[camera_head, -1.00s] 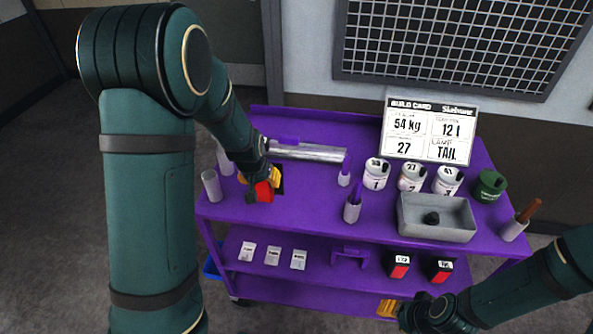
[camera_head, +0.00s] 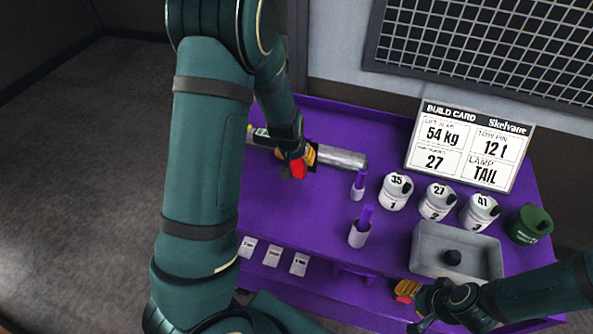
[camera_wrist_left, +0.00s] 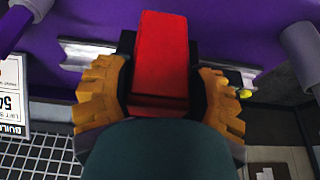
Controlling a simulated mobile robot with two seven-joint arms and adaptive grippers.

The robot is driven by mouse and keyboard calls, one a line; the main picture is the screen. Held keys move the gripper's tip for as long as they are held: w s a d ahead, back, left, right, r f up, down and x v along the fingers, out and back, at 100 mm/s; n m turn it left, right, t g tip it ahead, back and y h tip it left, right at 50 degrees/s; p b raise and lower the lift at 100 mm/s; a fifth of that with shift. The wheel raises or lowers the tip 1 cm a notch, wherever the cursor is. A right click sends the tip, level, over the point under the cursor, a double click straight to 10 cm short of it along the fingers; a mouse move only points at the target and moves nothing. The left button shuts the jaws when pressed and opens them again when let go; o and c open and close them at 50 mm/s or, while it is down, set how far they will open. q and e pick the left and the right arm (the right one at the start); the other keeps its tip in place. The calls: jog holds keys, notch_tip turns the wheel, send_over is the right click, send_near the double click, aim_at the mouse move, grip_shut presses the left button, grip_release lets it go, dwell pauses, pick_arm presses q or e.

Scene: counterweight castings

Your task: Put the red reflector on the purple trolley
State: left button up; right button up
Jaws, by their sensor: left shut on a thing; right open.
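The red reflector (camera_head: 298,168) is a small red block. My left gripper (camera_head: 299,158) is shut on it over the left part of the purple trolley's top (camera_head: 290,210). In the left wrist view the red reflector (camera_wrist_left: 162,60) sits between the two orange fingers, with dark parts beside it. I cannot tell whether it touches the trolley top. My right gripper (camera_head: 410,291) is open at the trolley's front edge, low in the head view. A little red shows by its fingers; I cannot tell what that is.
A silver bar (camera_head: 342,158) lies behind the left gripper. Two purple-handled tools in holders (camera_head: 359,234), white numbered canisters (camera_head: 436,201), a grey tray (camera_head: 425,243), a green canister (camera_head: 529,224) and a build card (camera_head: 470,145) stand farther right. The top's front-left is clear.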

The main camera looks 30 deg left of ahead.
aim_at(295, 165)
pick_arm(q)
notch_tip(295, 165, down, 4)
jog(key=shift+f, duration=0.15)
jog(key=shift+w+f, duration=0.15)
jog(key=shift+f, duration=0.05)
jog(key=shift+f+b, duration=0.15)
jog(key=shift+b, duration=0.2)
jog(key=o, duration=1.4)
